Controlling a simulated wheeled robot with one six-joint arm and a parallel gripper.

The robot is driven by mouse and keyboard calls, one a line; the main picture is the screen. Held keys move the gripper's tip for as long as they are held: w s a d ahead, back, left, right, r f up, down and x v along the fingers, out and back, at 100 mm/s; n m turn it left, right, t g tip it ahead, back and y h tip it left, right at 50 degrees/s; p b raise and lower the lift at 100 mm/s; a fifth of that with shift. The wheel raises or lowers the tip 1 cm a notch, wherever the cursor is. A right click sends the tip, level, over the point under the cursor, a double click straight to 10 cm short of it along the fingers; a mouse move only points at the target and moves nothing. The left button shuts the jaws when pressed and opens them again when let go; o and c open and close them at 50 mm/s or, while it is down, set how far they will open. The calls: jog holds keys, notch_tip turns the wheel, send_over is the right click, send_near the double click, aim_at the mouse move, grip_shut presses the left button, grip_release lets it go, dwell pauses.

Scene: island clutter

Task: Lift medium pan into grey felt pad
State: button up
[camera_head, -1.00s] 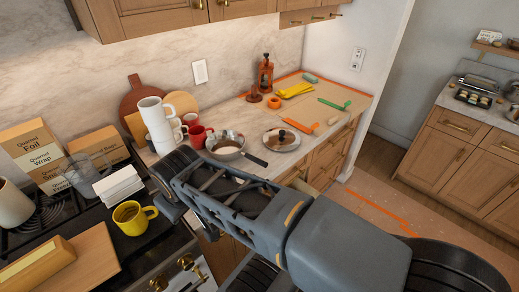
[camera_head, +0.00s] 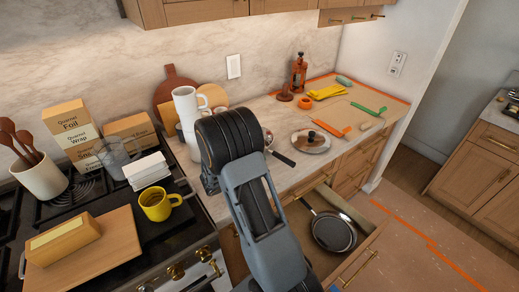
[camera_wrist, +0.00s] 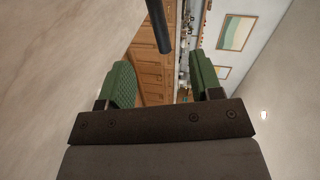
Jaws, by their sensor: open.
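A steel pan (camera_head: 268,137) with a dark handle (camera_head: 281,159) sits on the counter, mostly hidden behind my arm. A dark frying pan (camera_head: 334,231) lies in the open drawer (camera_head: 376,238) below. I cannot tell which pan is the medium one. My gripper (camera_wrist: 163,80) is open in the wrist view, with green finger pads spread apart. A dark rod (camera_wrist: 158,25), perhaps a pan handle, shows beyond and between the fingers, not gripped. In the head view my gripper is hidden behind my arm. I cannot make out a grey felt pad.
A round lid (camera_head: 311,141) lies right of the steel pan. White mugs (camera_head: 186,104) stand close to my arm on its left. A yellow mug (camera_head: 157,204) and a wooden board (camera_head: 82,251) are on the stove. An orange-edged mat (camera_head: 358,108) holds utensils.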

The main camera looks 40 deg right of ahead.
aim_at(280, 159)
jog(key=shift+n, duration=0.3)
jog(key=p+x, duration=0.1)
jog(key=x, duration=0.7)
jog(key=shift+w+f, duration=0.1)
jog(key=shift+w, duration=0.1)
jog(key=shift+p+x, duration=0.9)
jog(key=shift+x, duration=1.9)
jog(key=shift+f, duration=0.15)
grip_shut()
